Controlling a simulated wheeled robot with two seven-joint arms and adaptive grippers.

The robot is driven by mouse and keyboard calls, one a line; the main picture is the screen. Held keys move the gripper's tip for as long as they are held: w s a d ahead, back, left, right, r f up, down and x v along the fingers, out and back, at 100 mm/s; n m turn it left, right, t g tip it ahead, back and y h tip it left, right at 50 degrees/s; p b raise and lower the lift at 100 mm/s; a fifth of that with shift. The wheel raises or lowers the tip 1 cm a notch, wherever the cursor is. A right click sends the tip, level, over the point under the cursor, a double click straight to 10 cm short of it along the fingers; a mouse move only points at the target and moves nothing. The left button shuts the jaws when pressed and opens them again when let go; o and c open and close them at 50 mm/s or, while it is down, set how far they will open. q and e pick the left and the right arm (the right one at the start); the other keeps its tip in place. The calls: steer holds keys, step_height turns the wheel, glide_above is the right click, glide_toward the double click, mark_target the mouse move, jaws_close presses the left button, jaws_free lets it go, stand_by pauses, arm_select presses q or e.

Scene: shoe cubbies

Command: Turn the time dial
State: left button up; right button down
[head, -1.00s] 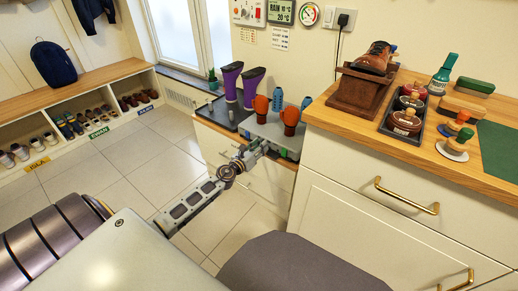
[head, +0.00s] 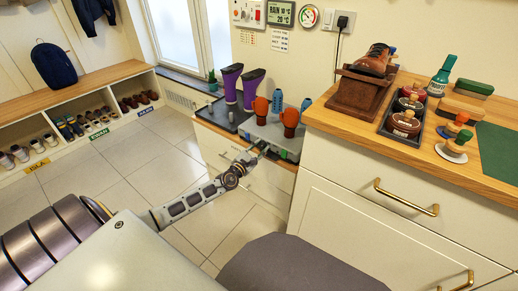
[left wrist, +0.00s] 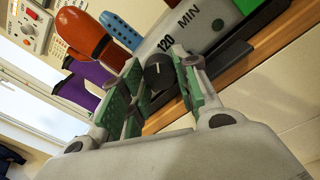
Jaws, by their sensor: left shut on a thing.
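The time dial (left wrist: 159,74) is a small dark round knob with a light pointer mark, on the front of the grey drying unit (left wrist: 222,22). The print "120 MIN" is beside it in the left wrist view. My left gripper (left wrist: 157,82) has its green-padded fingers on either side of the dial and is shut on it. In the head view my left gripper (head: 259,149) is at the front of the grey drying unit (head: 270,132), and the dial cannot be made out there. My right gripper is not in view.
Orange mittens (head: 290,118) and blue drying posts (head: 277,98) stand on the unit, with purple boots (head: 231,82) to its left. The wooden counter (head: 400,148) and drawers lie close on the right. Floor (head: 125,165) is clear at left.

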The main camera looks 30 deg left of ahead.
arm_select(q)
steer(key=shift+s+d+f, duration=0.1)
steer(key=shift+f, duration=0.2)
steer(key=o, duration=0.8)
steer(key=shift+c, duration=0.2)
steer(key=shift+r, duration=0.15)
steer(key=shift+s, duration=0.1)
steer(key=s, duration=1.1)
steer(key=shift+s, duration=0.35)
